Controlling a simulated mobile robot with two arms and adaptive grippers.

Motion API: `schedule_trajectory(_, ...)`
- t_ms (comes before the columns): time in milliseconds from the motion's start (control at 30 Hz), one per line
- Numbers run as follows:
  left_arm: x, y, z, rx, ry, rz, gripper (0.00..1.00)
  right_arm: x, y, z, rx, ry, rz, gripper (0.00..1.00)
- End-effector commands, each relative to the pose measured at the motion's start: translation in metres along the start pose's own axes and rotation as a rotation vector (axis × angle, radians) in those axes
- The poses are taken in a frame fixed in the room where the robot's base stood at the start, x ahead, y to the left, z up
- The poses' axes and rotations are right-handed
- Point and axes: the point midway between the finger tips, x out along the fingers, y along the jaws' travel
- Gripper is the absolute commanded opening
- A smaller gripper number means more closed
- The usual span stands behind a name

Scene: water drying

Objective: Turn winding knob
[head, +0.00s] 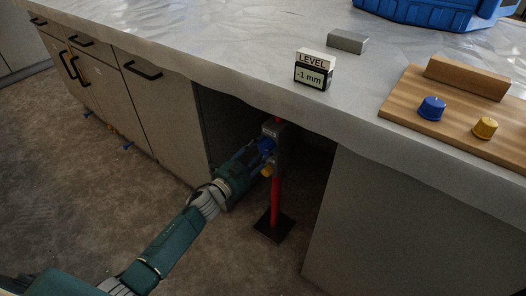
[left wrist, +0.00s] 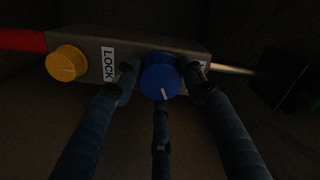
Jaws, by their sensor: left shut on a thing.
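A jack with a red post (head: 275,195) and a grey head (head: 281,130) stands upright in the dark opening under the counter. In the left wrist view its grey housing (left wrist: 140,46) carries a blue knob (left wrist: 161,76) with a white pointer mark and a yellow knob (left wrist: 67,63) beside a LOCK label (left wrist: 108,64). A second label by the blue knob is mostly hidden by a finger. My left gripper (head: 258,157) is shut on the blue knob, its fingers around the knob's sides. The yellow knob (head: 267,170) is free of the fingers. My right gripper is out of view.
A level display (head: 314,69) on the counter (head: 235,45) reads -1 mm. A wooden board (head: 450,120) holds another blue knob (head: 432,108) and yellow knob (head: 485,127). Cabinet walls flank the opening. The jack's black base (head: 273,225) rests on the floor.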

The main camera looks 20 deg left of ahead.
Motion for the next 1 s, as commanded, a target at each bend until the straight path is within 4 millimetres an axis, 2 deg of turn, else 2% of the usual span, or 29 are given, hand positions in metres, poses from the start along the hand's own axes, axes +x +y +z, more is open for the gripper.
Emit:
schedule_trajectory(200,-0.001,0.001,0.002,0.191,-0.002,0.001,0.15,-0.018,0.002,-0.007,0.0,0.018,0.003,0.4)
schedule_trajectory(500,0.0,0.001,0.001,0.38,-0.002,0.0,0.15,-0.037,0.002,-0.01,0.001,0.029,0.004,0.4)
schedule_trajectory(1000,0.0,0.0,0.001,0.474,-0.003,0.001,0.15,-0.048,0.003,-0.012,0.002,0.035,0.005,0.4)
